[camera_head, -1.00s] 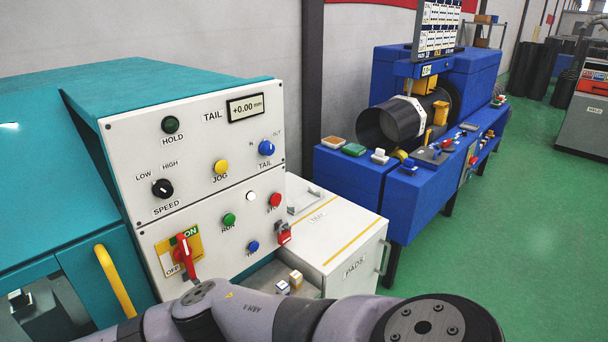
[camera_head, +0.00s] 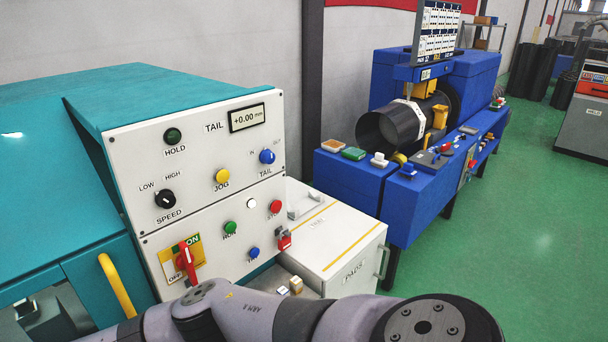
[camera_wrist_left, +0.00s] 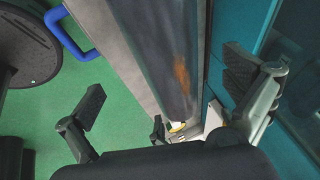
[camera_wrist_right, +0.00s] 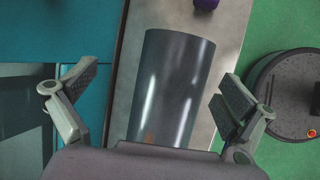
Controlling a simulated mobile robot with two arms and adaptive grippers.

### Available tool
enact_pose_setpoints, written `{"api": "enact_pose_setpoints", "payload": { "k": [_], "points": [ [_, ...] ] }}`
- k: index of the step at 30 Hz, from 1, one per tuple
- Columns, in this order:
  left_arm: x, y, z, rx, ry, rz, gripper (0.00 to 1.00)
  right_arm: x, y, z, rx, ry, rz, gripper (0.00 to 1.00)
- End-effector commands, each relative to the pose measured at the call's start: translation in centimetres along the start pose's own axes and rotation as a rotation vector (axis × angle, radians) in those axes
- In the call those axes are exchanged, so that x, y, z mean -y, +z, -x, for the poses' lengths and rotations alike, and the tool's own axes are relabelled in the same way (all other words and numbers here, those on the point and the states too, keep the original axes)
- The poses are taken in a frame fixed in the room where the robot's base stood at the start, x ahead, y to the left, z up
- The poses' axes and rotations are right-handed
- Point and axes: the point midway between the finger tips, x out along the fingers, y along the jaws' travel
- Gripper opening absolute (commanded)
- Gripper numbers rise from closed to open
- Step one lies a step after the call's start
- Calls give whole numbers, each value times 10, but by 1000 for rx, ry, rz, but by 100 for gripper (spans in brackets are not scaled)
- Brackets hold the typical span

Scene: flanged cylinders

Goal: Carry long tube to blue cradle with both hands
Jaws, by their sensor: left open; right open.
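A long dark grey tube (camera_wrist_left: 160,45) with a rust-brown patch lies on a grey surface in the left wrist view. My left gripper (camera_wrist_left: 165,88) is open, with one finger on each side of the tube and gaps between. In the right wrist view a grey tube (camera_wrist_right: 175,85) with shiny streaks lies on a grey surface (camera_wrist_right: 232,30). My right gripper (camera_wrist_right: 157,91) is open, its fingers apart on either side of that tube. Neither gripper shows in the head view. I cannot make out a blue cradle for certain.
A teal machine with a white control panel (camera_head: 215,215) stands at left in the head view. A white cabinet (camera_head: 345,250) stands beside it. Behind is a blue machine (camera_head: 365,200) with a wide black cylinder (camera_head: 395,125). Green floor (camera_head: 520,240) is open at right.

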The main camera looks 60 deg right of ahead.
Motion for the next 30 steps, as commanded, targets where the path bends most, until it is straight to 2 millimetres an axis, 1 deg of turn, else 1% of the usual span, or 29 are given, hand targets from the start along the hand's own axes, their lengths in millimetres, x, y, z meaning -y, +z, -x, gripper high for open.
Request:
{"api": "enact_pose_setpoints", "payload": {
  "k": [1,16,30],
  "points": [
    [-1,1,5,0,1,1,100,-2,2,5,0,0,0,100],
    [-13,17,32,0,1,0,100,-8,10,24,0,0,0,100],
    [-15,19,35,0,1,0,100,-9,10,25,0,0,0,100]
  ]
}}
